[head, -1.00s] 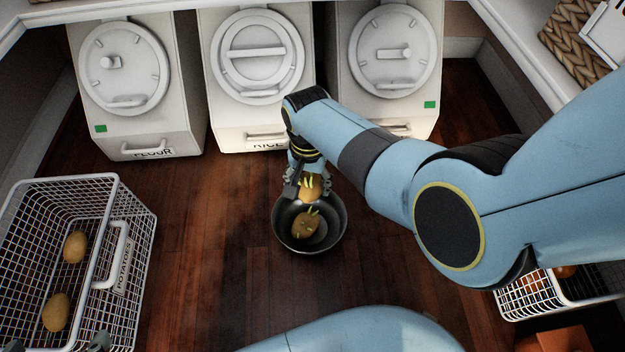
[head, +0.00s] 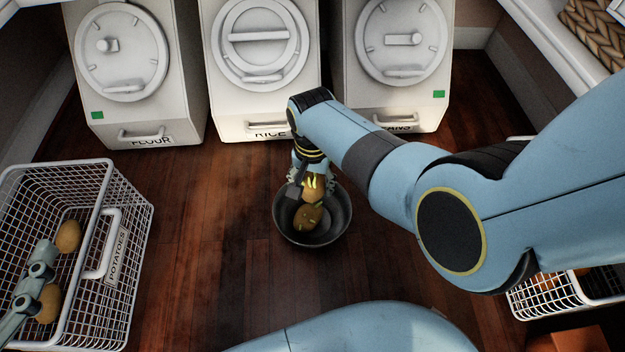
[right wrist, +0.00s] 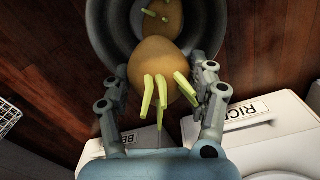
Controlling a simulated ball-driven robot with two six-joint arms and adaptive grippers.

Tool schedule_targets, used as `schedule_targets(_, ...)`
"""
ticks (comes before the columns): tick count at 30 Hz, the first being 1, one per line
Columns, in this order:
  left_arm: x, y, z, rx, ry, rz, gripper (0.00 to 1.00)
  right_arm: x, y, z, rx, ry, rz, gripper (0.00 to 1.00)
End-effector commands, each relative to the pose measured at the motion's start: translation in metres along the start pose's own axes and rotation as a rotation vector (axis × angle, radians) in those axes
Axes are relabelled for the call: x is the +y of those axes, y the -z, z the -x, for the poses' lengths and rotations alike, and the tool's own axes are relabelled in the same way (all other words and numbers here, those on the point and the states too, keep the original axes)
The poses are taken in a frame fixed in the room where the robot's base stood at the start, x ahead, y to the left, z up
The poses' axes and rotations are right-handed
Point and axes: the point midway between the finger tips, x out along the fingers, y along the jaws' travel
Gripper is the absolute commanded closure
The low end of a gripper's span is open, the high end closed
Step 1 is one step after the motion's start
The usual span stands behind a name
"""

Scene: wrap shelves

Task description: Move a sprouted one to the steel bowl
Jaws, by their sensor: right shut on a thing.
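The steel bowl (head: 342,215) stands on the wooden floor in the middle of the head view. My right gripper (head: 306,184) is shut on a sprouted potato (head: 315,193) with pale green sprouts, held low over the bowl's back part. In the right wrist view the held potato (right wrist: 152,58) sits between the two fingers (right wrist: 166,84). Another sprouted potato (head: 307,218) lies inside the bowl. The wire potato basket (head: 118,262) is at the left and holds potatoes, including one (head: 68,236). Part of my left gripper (head: 36,276) is over the basket; its jaw opening is unclear.
White flour (head: 150,125), rice (head: 262,122) and beans (head: 400,105) bins line the back. Another wire basket (head: 540,296) is at the right, partly behind my right arm. The floor between the potato basket and bowl is clear.

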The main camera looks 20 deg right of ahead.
Motion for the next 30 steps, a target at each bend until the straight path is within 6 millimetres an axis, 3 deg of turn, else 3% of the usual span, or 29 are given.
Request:
schedule_targets(12, -0.001, 0.053, -0.018, 0.222, -0.002, -0.022, 0.20, 0.000, 0.000, -0.010, 0.000, 0.000, 0.000, 0.79)
schedule_targets(26, -0.001, 0.065, -0.020, 0.268, -0.003, -0.026, 0.20, 0.000, 0.000, -0.011, 0.001, 0.001, 0.000, 0.79)
schedule_targets(27, -0.001, 0.065, -0.020, 0.268, -0.003, -0.026, 0.20, 0.000, 0.000, -0.011, 0.001, 0.001, 0.000, 0.40)
schedule_targets(30, -0.001, 0.065, -0.020, 0.268, -0.003, -0.026, 0.20, 0.000, 0.000, -0.011, 0.001, 0.001, 0.000, 0.27)
